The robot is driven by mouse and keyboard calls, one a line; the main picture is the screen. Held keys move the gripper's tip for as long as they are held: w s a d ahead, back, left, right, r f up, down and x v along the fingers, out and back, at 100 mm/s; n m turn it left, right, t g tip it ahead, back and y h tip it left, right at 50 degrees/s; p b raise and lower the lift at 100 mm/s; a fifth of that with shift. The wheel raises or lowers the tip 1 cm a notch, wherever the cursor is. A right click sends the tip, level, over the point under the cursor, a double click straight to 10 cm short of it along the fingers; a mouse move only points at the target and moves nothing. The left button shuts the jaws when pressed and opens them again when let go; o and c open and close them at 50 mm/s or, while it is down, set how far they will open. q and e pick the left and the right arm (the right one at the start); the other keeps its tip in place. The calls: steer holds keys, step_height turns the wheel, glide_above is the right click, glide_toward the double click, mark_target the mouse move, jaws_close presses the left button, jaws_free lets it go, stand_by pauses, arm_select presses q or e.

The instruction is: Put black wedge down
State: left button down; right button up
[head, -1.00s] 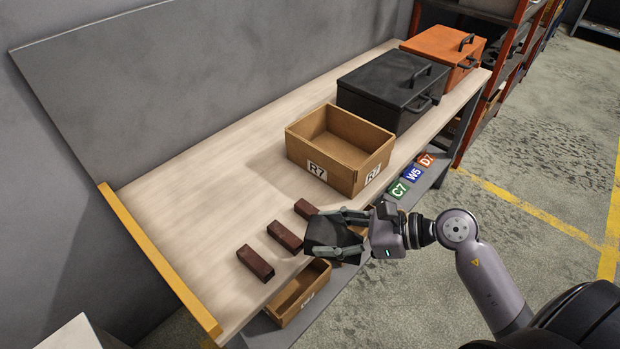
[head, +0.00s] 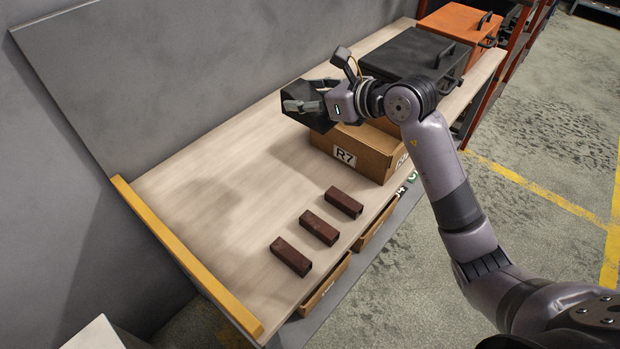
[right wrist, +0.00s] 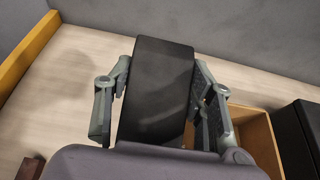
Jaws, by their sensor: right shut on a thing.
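The black wedge (head: 305,98) is in my right gripper (head: 313,100), held above the workbench near the R7 box in the head view. In the right wrist view the wedge (right wrist: 158,90) sits between the two fingers of the right gripper (right wrist: 158,95), one on each side. A bare stretch of bench shows below and left of it. Part of the wedge is hidden by the fingers in the head view. My left gripper is not in view.
The cardboard R7 box (head: 361,155) is just beneath and right of the gripper. Behind it stand a black case (head: 413,55) and an orange case (head: 460,28). Three brown bars (head: 319,228) lie near the front edge. The bench's left and middle (head: 215,180) are clear.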

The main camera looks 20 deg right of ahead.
steer(key=shift+w, duration=0.15)
step_height(320, 180, down, 19)
steer(key=shift+f+b, duration=0.15)
steer(key=shift+b, duration=0.2)
steer(key=shift+f, duration=0.15)
steer(key=o, duration=1.6)
